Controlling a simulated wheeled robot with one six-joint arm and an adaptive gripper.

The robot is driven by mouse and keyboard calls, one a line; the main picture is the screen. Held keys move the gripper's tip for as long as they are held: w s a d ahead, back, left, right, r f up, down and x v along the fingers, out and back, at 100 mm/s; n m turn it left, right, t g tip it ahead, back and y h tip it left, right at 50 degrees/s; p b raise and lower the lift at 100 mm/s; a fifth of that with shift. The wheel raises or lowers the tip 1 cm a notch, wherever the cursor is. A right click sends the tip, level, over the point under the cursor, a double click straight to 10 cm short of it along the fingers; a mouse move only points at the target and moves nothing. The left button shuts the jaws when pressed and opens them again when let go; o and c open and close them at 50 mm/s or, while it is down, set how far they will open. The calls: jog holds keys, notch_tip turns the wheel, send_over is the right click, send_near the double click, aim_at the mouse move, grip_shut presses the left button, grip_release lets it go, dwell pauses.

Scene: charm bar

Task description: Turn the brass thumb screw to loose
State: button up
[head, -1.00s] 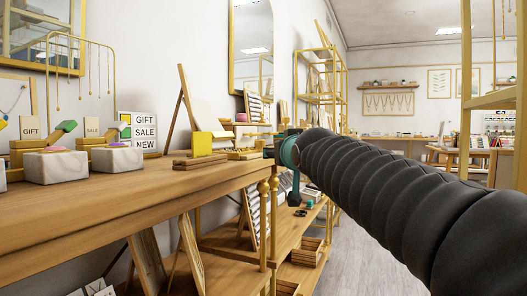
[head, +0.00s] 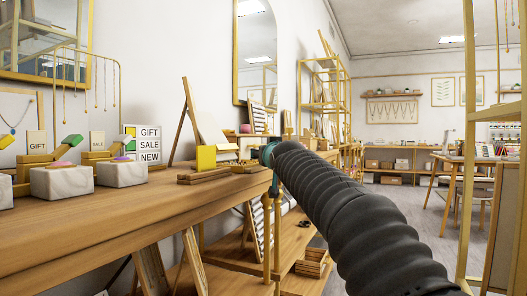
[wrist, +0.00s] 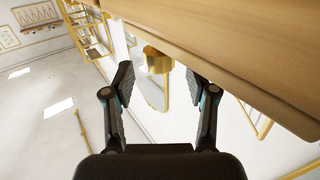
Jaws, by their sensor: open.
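A short round brass piece, seemingly the thumb screw (wrist: 157,62), shows in the wrist view at the edge of a wooden board. My gripper (wrist: 158,80) is open, with one dark finger on each side of the picture's middle. The brass piece appears between and just beyond the fingertips, with no clear contact. In the head view my arm reaches to the right end of the wooden counter (head: 130,215).
Marble blocks (head: 62,181) with small displays stand on the counter at left. A yellow block (head: 206,158) and a wooden easel (head: 187,125) stand near its right end. A lower shelf (head: 295,245) sits beyond.

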jog(key=shift+x, duration=1.35)
grip_shut()
